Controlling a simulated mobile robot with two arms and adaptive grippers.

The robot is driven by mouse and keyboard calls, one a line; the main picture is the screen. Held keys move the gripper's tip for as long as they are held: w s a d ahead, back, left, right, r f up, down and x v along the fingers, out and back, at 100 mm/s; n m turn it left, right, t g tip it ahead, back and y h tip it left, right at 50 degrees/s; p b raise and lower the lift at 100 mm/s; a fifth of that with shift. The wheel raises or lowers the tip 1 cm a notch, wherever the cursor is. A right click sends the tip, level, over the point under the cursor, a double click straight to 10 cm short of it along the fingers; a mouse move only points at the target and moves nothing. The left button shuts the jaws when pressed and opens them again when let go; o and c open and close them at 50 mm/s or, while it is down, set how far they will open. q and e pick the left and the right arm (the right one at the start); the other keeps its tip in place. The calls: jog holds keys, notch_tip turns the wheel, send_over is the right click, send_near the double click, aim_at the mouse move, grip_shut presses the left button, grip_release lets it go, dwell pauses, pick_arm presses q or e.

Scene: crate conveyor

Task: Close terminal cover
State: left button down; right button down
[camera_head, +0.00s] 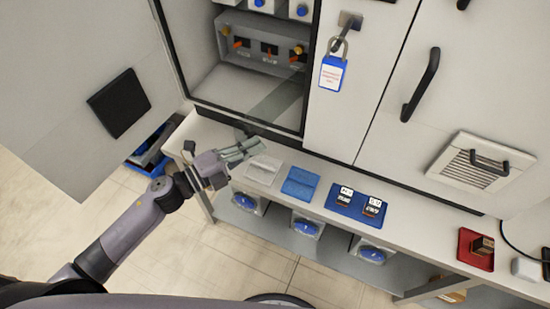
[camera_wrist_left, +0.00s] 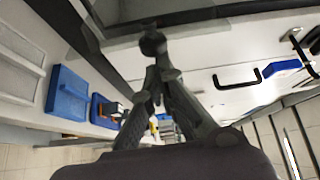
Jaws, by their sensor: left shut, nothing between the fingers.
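The open cabinet bay (camera_head: 235,85) holds a grey terminal unit (camera_head: 262,50) with orange switches. What looks like a see-through cover with a dark frame (camera_head: 275,103) stands in front of the bay's lower right part. My left gripper (camera_head: 255,146) is shut and empty, just below the bay's lower edge and above the shelf. In the left wrist view its fingertips (camera_wrist_left: 154,72) are close together, just below a round dark knob (camera_wrist_left: 153,43) near the dark frame edge. I cannot tell whether they touch the knob. My right gripper is not in view.
A shelf carries a white tray (camera_head: 263,170), a blue tray (camera_head: 300,184), a blue tray with meters (camera_head: 350,206) and a red tray (camera_head: 475,252). An open cabinet door (camera_head: 70,130) is at left. A blue padlock (camera_head: 332,74) hangs right of the bay.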

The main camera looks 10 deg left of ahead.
pick_arm(q)
jog(key=w+a+m+g+h+b, duration=0.1)
jog(key=w+a+g+b, duration=0.1)
jog(key=w+a+b, duration=0.7)
jog(key=w+a, duration=0.2)
jog(key=a, duration=0.2)
jog(key=shift+a, duration=0.25)
jog(key=shift+w, duration=0.1)
